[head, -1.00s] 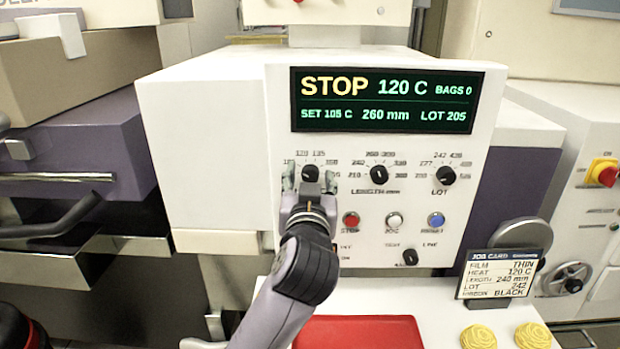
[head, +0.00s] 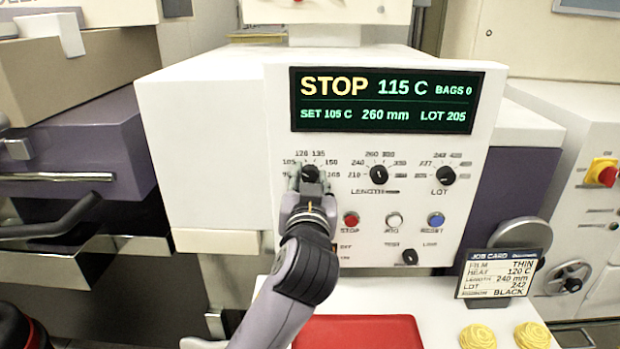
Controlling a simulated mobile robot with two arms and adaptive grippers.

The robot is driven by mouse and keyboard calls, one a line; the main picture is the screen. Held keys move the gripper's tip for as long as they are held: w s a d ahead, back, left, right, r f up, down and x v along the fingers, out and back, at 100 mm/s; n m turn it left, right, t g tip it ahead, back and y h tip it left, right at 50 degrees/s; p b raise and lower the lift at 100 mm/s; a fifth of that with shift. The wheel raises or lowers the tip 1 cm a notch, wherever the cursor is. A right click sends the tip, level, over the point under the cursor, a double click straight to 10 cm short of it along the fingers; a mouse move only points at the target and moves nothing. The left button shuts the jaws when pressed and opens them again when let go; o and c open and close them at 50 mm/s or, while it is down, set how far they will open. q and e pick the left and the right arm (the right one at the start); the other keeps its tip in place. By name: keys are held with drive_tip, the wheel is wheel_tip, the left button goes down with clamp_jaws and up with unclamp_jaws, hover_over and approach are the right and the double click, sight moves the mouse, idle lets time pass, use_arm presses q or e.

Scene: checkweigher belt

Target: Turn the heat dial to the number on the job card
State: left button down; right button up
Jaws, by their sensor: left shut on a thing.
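The heat dial (head: 310,173) is the leftmost black knob on the white control panel. Numbers such as 105, 120, 135 and 150 are printed around it. My left gripper (head: 309,181) is shut on this dial from below and hides its lower part and label. The dial's pointer is too small to read. The display (head: 387,100) reads STOP, 115 C, SET 105 C, 260 mm and LOT 205. The job card (head: 502,273) stands at the lower right and reads HEAT 120 C, with film THIN, length 240 mm and lot 242. My right gripper is not in view.
The length dial (head: 380,174) and lot dial (head: 445,176) sit to the right. Below are red (head: 351,220), white (head: 394,220) and blue (head: 436,220) buttons and a small selector (head: 410,257). A red tray (head: 358,332) and two yellow coils (head: 478,337) lie in front.

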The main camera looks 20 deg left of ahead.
use_arm(q)
drive_tip(key=m+p, duration=0.3)
drive_tip(key=m, duration=0.1)
drive_tip(key=shift+r+p, duration=0.2)
drive_tip(key=shift+p, duration=0.15)
drive_tip(key=shift+f+m+p, duration=0.1)
drive_tip(key=shift+m+p, duration=1.15)
drive_tip(key=shift+m, duration=0.45)
drive_tip(key=c, duration=1.2)
unclamp_jaws()
drive_tip(key=shift+f, duration=0.1)
drive_tip(key=shift+c, duration=0.2)
drive_tip(key=v, duration=1.2)
